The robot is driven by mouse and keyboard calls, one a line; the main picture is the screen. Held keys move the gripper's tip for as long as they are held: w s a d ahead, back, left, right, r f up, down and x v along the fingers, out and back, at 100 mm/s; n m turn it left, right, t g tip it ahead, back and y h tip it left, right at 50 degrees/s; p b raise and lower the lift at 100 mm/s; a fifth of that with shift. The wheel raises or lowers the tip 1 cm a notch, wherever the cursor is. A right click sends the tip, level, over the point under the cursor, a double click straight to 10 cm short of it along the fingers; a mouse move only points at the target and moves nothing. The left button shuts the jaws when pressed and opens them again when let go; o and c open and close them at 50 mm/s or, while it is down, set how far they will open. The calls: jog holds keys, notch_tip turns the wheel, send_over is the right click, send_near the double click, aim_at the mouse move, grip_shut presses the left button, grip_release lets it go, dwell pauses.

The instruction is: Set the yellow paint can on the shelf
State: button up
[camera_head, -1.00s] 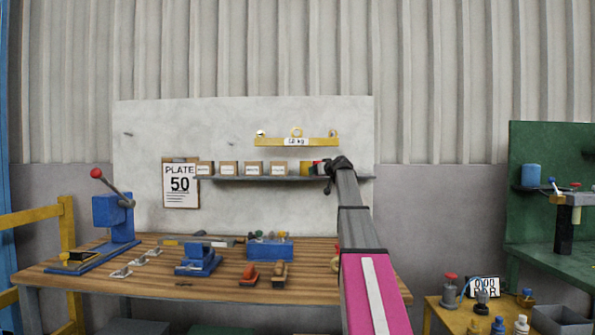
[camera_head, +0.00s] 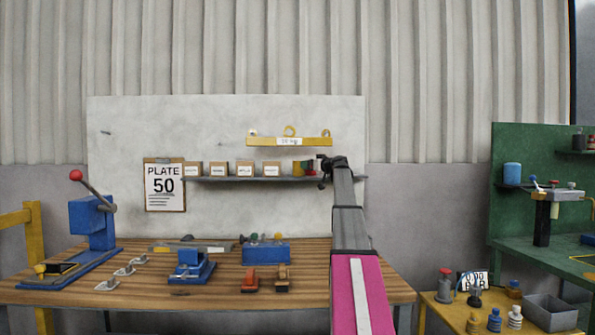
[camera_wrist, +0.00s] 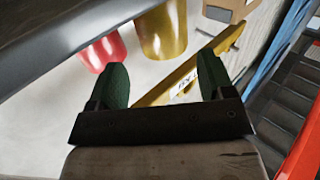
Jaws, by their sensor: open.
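The yellow paint can (camera_head: 297,168) is on the grey wall shelf (camera_head: 230,179), toward its right end. It also shows at the top of the wrist view (camera_wrist: 163,32), where the picture is tilted and nearly upside down. A red can (camera_head: 318,167) is close to its right on the shelf. My gripper (camera_head: 328,172) is at the right part of the shelf, in front of it. In the wrist view my gripper (camera_wrist: 163,78) has its two green fingers wide apart, with nothing held between them. The can is beyond the fingertips, apart from them.
Several labelled boxes (camera_head: 245,169) fill the shelf's left part. A yellow lifting bar (camera_head: 290,141) hangs above the cans. The wooden bench (camera_head: 215,285) below carries a press, vise and tools. A low yellow table (camera_head: 452,318) with bottles is at the right.

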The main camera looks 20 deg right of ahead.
jog(key=x, duration=0.7)
jog(key=shift+w+a+f, duration=0.1)
jog(key=shift+a+f, duration=0.15)
jog(key=shift+f, duration=0.05)
jog(key=c, duration=0.9)
jog(key=shift+r, duration=0.15)
jog(key=shift+r, duration=0.3)
jog(key=v, duration=1.8)
jog(key=shift+r, duration=0.3)
